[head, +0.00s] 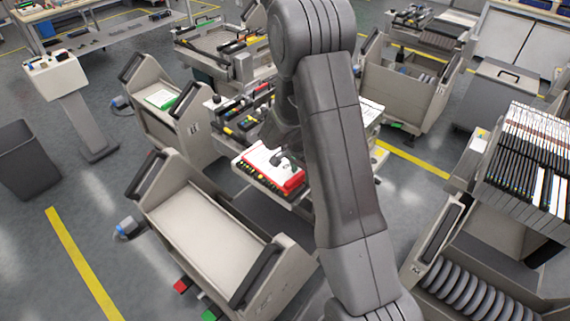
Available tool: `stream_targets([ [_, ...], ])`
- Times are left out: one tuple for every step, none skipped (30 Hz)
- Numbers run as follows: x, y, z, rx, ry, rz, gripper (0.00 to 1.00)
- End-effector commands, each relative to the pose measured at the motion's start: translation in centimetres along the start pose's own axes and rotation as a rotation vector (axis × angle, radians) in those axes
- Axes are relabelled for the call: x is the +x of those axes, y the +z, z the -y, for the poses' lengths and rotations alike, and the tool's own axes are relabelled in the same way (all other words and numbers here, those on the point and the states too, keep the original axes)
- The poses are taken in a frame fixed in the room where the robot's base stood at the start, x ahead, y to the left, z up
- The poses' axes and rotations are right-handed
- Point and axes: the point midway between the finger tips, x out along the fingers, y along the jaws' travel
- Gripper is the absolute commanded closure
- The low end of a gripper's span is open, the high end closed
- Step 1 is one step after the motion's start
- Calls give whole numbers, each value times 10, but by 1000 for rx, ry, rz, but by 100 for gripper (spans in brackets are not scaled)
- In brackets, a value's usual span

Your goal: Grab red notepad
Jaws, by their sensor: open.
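The red notepad (293,186), with a white top face and red edges, lies on a feeder trolley in the middle of the head view. My arm comes down in front of it and hides its right side. My gripper (281,161) is small and dark at the end of the arm, and is open. It appears over the white top of the notepad, near its middle. I cannot tell whether the fingers touch it. Nothing is seen held in the gripper.
Dark and coloured parts (240,118) lie behind the notepad on the same trolley. An empty trolley tray (205,232) stands in front on the left. A rack of dark and white slats (525,160) stands at the right. Grey floor (60,220) is free at the left.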

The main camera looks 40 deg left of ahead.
Motion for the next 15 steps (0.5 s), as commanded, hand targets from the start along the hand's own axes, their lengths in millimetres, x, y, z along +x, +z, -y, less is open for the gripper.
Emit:
stream_targets([
  [2,0,0,0,1,0,55],
  [2,0,0,0,1,0,55],
  [2,0,0,0,1,0,55],
  [2,0,0,0,0,0,55],
  [2,0,0,0,0,0,55],
  [2,0,0,0,0,0,55],
  [2,0,0,0,0,0,55],
  [2,0,0,0,0,0,56],
  [2,0,0,0,0,0,64],
  [2,0,0,0,0,0,70],
  [2,0,0,0,0,0,76],
  [2,0,0,0,0,0,84],
  [2,0,0,0,0,0,90],
  [2,0,0,0,0,0,96],
  [2,0,0,0,0,0,100],
])
